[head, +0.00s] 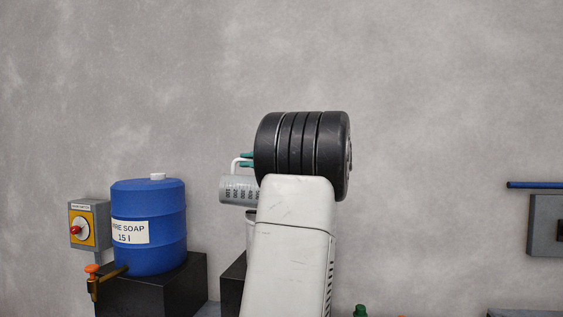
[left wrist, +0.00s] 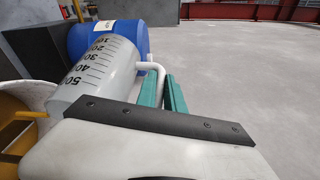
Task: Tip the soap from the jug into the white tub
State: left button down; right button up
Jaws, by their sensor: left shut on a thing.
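The jug (head: 236,189) is a grey measuring cylinder with black graduations. It lies on its side, its low-number end to the left in the head view. It also shows in the left wrist view (left wrist: 97,70). My left gripper (head: 247,160), with teal fingers, is shut on the jug's white handle; the fingers also show in the left wrist view (left wrist: 163,90). The white tub (head: 250,232) is partly visible below the jug, mostly behind my arm. Its pale rim (left wrist: 28,93) and yellow-brown inside show in the left wrist view.
A blue soap drum (head: 150,250) with an orange-handled tap (head: 93,271) stands on a black block (head: 185,284) at the left. A switch box (head: 88,226) is on the wall behind. A grey box (head: 545,225) hangs far right.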

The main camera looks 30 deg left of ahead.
pick_arm(q)
jog(key=shift+w+d+r+m+y, duration=0.2)
jog(key=shift+w+d+y, duration=0.2)
jog(key=shift+d+y, duration=0.2)
jog(key=shift+w+d+r+m+y, duration=0.2)
jog(key=shift+w+d+y, duration=0.25)
jog(key=shift+d, duration=0.2)
dwell(4.2)
jog(key=shift+f, duration=0.2)
dwell(0.3)
jog(key=shift+w+a+f, duration=0.25)
jog(key=shift+w+f, duration=0.05)
jog(key=shift+f, duration=0.35)
jog(key=shift+w+a+f, duration=0.25)
jog(key=shift+f, duration=0.35)
jog(key=shift+s+d+r, duration=0.25)
jog(key=shift+r, duration=0.35)
jog(key=shift+s+d+r, duration=0.2)
jog(key=shift+s+r, duration=0.05)
jog(key=shift+r, duration=0.35)
jog(key=shift+s+r, duration=0.1)
jog(key=shift+r, duration=0.05)
jog(key=shift+s+a, duration=0.1)
jog(key=s+a+f+n+t+h, duration=0.4)
jog(key=a+h, duration=0.6)
jog(key=h, duration=0.6)
jog(key=shift+s+a+n+t+h, duration=0.35)
jog(key=shift+s+n+t, duration=0.25)
jog(key=shift+s+t, duration=0.8)
